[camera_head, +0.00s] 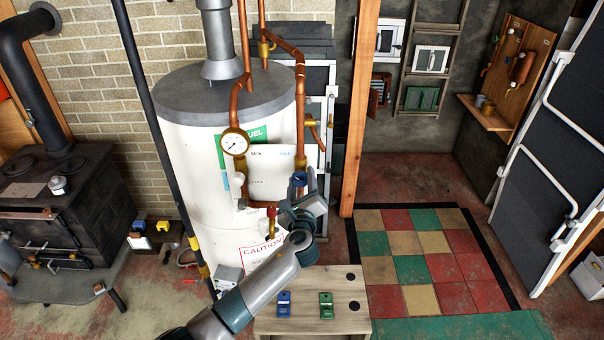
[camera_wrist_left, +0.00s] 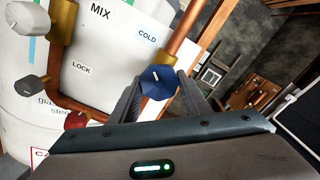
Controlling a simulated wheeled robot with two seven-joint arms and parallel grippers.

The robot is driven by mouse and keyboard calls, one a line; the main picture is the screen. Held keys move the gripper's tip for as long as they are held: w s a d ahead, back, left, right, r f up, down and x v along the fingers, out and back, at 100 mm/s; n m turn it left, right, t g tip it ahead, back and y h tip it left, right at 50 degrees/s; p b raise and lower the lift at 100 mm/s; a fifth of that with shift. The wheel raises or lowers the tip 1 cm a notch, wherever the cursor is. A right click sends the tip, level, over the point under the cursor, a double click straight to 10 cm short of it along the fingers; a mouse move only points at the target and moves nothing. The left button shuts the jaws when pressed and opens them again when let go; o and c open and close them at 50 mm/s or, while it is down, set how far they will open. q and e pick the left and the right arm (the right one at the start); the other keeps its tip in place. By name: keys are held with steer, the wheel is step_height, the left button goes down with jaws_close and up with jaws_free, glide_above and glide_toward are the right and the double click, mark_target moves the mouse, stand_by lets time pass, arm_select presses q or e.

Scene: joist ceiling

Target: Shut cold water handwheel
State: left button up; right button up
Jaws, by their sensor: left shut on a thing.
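The cold water handwheel (camera_head: 299,179) is a small dark-blue knob on the right-hand copper pipe in front of the white water heater (camera_head: 180,180). In the left wrist view the blue handwheel (camera_wrist_left: 158,80) is just below the "COLD" label (camera_wrist_left: 147,36). My left gripper (camera_head: 301,188) reaches up to it from below. In the left wrist view my left gripper (camera_wrist_left: 160,88) has one finger on each side of the wheel and is shut on it. The wheel's underside is hidden. My right gripper is in neither view.
A pressure gauge (camera_head: 235,142) and a red-handled valve (camera_head: 271,212) sit on the pipework to the left. A low wooden bench (camera_head: 345,312) holds a blue and a green item below. A wooden post (camera_head: 361,110) stands to the right. The tiled floor (camera_head: 420,260) is clear.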

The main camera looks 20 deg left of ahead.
arm_select(q)
steer(key=shift+r+m+p, duration=0.1)
steer(key=shift+m+p, duration=0.35)
steer(key=shift+m, duration=0.55)
steer(key=shift+a+m, duration=0.1)
steer(key=shift+m, duration=0.8)
steer(key=m, duration=0.6)
steer(key=shift+a+p, duration=0.15)
steer(key=shift+p, duration=0.15)
steer(key=o, duration=1)
steer(key=shift+f, duration=0.2)
steer(key=shift+o, duration=0.2)
steer(key=shift+s, duration=0.1)
steer(key=b+v, duration=0.5)
steer(key=v, duration=1.2)
